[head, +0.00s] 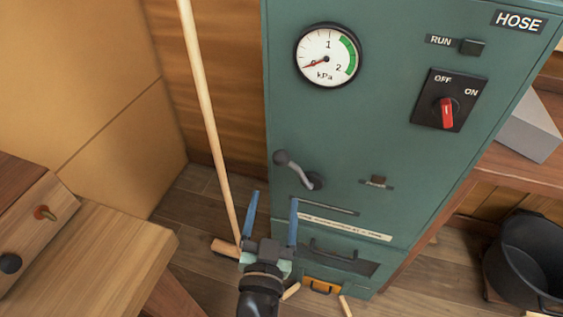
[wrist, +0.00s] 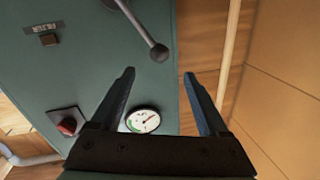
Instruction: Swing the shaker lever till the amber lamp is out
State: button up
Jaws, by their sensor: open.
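The shaker lever (head: 298,169) is a grey crank with a round knob on the front of a green cabinet (head: 390,150); its arm slants up and left from its pivot. The knob also shows in the wrist view (wrist: 158,52). My gripper (head: 275,198) is open and empty, its two blue fingers pointing up just below the knob. In the wrist view the knob lies just beyond the fingertips, not between them. A small dull brownish lamp (head: 378,180) with a label sits right of the lever; it shows no clear glow.
A gauge (head: 327,55) reads near its low end. An OFF/ON switch (head: 447,110) with a red handle and a dark RUN lamp (head: 472,47) are at upper right. A broom (head: 208,110) leans left of the cabinet. A wooden bench (head: 80,250) stands left, a black bucket (head: 525,260) right.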

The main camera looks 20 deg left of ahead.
aim_at(280, 165)
jog(key=w, duration=0.4)
jog(key=w+a, duration=0.1)
jog(key=w, duration=0.3)
jog(key=w+a, duration=0.1)
jog(key=w, duration=0.3)
jog(key=shift+w+a, duration=0.25)
jog(key=shift+w, duration=0.05)
grip_shut()
dwell(1.0)
